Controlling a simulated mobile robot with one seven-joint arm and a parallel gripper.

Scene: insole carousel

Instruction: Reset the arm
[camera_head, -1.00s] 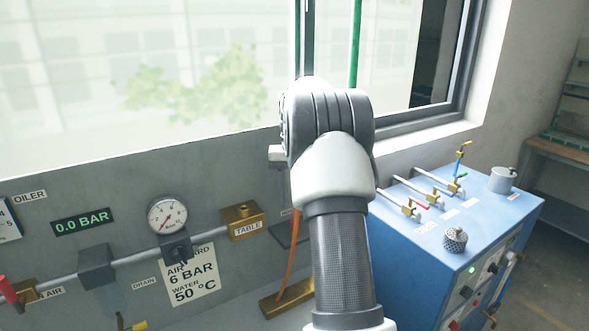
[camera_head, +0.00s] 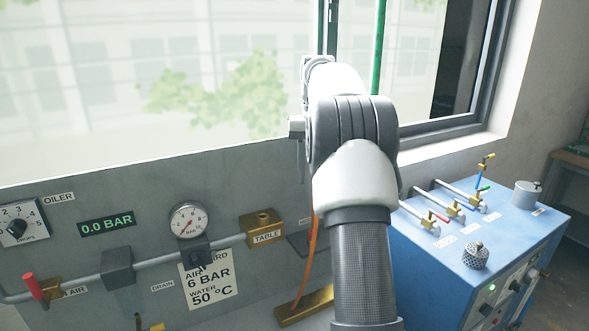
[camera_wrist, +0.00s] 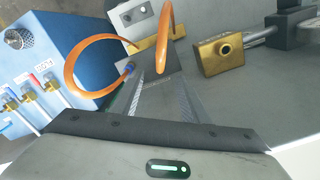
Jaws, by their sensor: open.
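My arm (camera_head: 355,180) rises through the middle of the head view, in front of the wall panel and window. My gripper is hidden behind the arm there. In the wrist view my gripper (camera_wrist: 166,95) shows its two fingers spread, with nothing seen between them. Beyond the fingers are a grey plate and an orange hose (camera_wrist: 75,65) that loops to a blue fitting. I cannot tell how far the fingertips are from the plate.
A blue cabinet (camera_head: 470,285) with valves stands at the right. The grey panel at left carries a gauge (camera_head: 188,220), a brass TABLE block (camera_head: 263,229), a pipe with a red-handled valve (camera_head: 35,287) and a 0.0 BAR display (camera_head: 107,224). A window (camera_head: 190,90) is behind.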

